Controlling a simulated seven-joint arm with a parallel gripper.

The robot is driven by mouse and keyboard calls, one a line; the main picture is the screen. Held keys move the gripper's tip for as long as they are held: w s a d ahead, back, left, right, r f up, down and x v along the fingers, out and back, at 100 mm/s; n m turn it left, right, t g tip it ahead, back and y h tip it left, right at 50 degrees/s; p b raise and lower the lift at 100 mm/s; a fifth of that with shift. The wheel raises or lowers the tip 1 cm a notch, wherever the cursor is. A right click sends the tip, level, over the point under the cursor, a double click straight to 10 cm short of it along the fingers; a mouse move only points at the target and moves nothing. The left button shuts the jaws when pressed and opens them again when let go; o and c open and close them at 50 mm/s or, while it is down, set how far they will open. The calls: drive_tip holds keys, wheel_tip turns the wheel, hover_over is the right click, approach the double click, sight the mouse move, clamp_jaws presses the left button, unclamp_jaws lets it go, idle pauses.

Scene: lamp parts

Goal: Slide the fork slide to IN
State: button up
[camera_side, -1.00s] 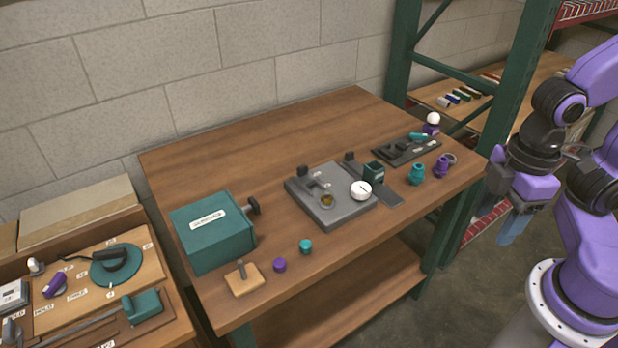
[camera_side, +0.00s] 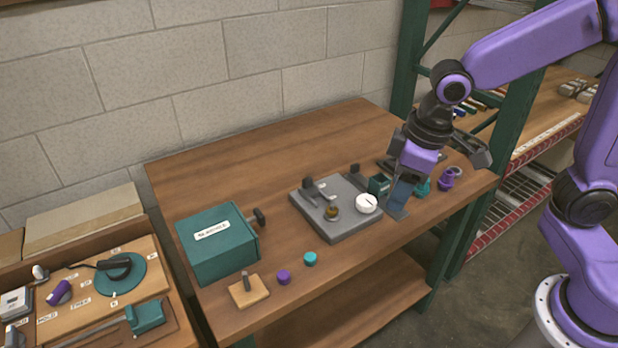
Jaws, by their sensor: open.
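The grey fixture (camera_side: 350,232) lies on the wooden bench. It carries a dark lever (camera_side: 318,192), a brass-coloured knob (camera_side: 332,212) and a white dial (camera_side: 367,204). A teal block (camera_side: 379,184) stands at its right side, on what looks like a sliding part. I cannot tell for certain which piece is the fork slide, and no IN mark is readable.
A teal box (camera_side: 218,245) with a side knob stands on the left of the bench. Purple (camera_side: 283,277) and teal (camera_side: 310,259) caps lie at the front edge. A purple part (camera_side: 448,178) stands right of my gripper. The back of the bench is clear.

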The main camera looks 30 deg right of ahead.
drive_tip(key=w+a+m+t, duration=0.15)
drive_tip(key=w+m, duration=0.25)
drive_tip(key=w, duration=0.9)
drive_tip(key=m+t, duration=0.1)
drive_tip(key=m, duration=0.2)
approach(308, 179)
drive_tip(key=shift+h, duration=0.4)
drive_tip(key=x, duration=0.9)
drive_tip(key=shift+w+a+f, duration=0.1)
drive_tip(key=shift+w+a, duration=0.05)
drive_tip(key=shift+a, duration=0.1)
drive_tip(key=shift+c, duration=0.3)
clamp_jaws()
